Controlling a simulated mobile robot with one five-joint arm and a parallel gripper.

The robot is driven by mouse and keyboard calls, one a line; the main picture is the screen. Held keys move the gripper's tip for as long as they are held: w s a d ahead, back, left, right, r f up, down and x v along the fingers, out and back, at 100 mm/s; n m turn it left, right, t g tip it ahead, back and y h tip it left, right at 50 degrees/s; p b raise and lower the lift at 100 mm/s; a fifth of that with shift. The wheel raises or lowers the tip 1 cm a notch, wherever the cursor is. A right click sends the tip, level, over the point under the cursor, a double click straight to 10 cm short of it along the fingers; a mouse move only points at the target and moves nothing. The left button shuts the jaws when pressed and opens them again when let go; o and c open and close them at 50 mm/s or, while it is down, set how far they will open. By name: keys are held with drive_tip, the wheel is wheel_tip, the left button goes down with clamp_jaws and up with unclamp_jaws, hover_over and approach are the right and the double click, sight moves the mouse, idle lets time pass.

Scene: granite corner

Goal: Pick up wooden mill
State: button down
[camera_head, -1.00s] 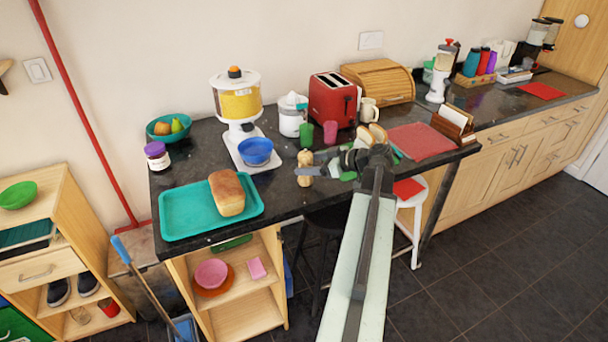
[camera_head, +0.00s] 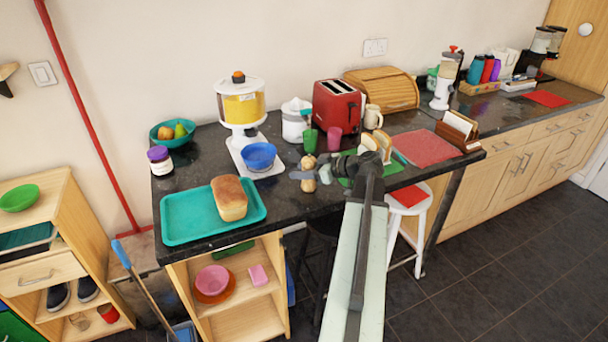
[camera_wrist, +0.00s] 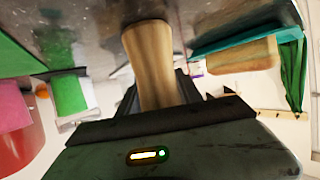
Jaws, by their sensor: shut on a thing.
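The wooden mill (camera_head: 309,174) is a pale, waisted wooden piece near the front edge of the dark counter in the head view. My gripper (camera_head: 303,175) reaches it from the right, with its fingers at the mill's middle. In the wrist view the mill (camera_wrist: 152,60) stands large in the centre, between the dark jaws (camera_wrist: 155,95). The jaws are shut on it. The mill looks about upright; I cannot tell whether its base touches the counter.
A teal tray (camera_head: 180,222) with a bread loaf (camera_head: 229,197) lies left of the mill. A blue bowl (camera_head: 258,155) sits behind-left on a white dispenser base. Green (camera_head: 310,140) and pink (camera_head: 334,137) cups and a red toaster (camera_head: 337,104) stand behind. A red mat (camera_head: 425,148) lies right.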

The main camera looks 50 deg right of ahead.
drive_tip(key=s+a+f+p+v, duration=0.1)
drive_tip(key=p+v, duration=0.3)
drive_tip(key=v, duration=1.2)
drive_tip(key=shift+s+a+f+p, duration=0.15)
drive_tip(key=shift+s+a+p, duration=0.2)
drive_tip(key=shift+a, duration=0.1)
